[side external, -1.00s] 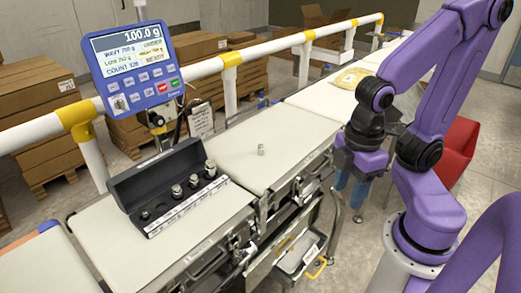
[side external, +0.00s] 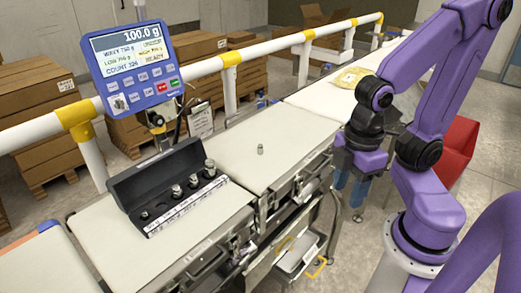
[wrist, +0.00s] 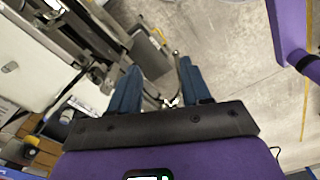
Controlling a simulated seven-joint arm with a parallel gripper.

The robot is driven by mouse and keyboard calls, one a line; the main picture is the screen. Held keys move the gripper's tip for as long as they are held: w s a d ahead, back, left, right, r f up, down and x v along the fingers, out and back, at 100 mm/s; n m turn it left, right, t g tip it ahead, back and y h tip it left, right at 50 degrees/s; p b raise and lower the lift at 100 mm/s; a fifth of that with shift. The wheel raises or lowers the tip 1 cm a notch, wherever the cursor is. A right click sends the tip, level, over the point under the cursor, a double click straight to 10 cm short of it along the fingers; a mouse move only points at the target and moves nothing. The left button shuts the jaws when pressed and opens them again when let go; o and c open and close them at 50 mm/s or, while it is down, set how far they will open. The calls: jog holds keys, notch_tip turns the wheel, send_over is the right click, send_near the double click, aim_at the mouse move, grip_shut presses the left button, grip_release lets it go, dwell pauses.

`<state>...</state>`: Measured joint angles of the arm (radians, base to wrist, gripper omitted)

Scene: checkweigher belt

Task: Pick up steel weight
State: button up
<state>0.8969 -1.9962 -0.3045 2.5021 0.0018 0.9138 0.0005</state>
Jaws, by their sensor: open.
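A small steel weight (side external: 260,149) stands alone on the pale belt (side external: 285,128) in the middle of the side external view. Several other steel weights (side external: 193,181) sit in a row in an open black case (side external: 135,188) on the nearer platform to the left. My gripper (side external: 349,192) hangs to the right of the belt, well apart from the lone weight. Its two blue fingers also show in the wrist view (wrist: 160,66), spread apart with nothing between them.
A blue display unit (side external: 133,68) reading 100.0 g stands behind the case. A white and yellow guard rail (side external: 270,49) runs along the far side. A yellowish packet (side external: 350,77) lies farther along the conveyor. A red bin (side external: 458,148) stands at the right. The belt around the lone weight is clear.

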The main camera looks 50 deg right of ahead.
jog(key=shift+o, duration=0.5)
jog(key=shift+w, duration=0.1)
jog(key=w+a+r+m, duration=0.1)
jog(key=w+r, duration=0.2)
jog(key=w, duration=2.1)
jog(key=g, duration=0.1)
send_over(260, 145)
jog(key=shift+m, duration=0.4)
notch_tip(260, 145, down, 14)
jog(key=shift+w+f, duration=0.1)
jog(key=shift+w, duration=0.05)
jog(key=shift+d+f, duration=0.1)
jog(key=shift+f, duration=2.85)
grip_shut()
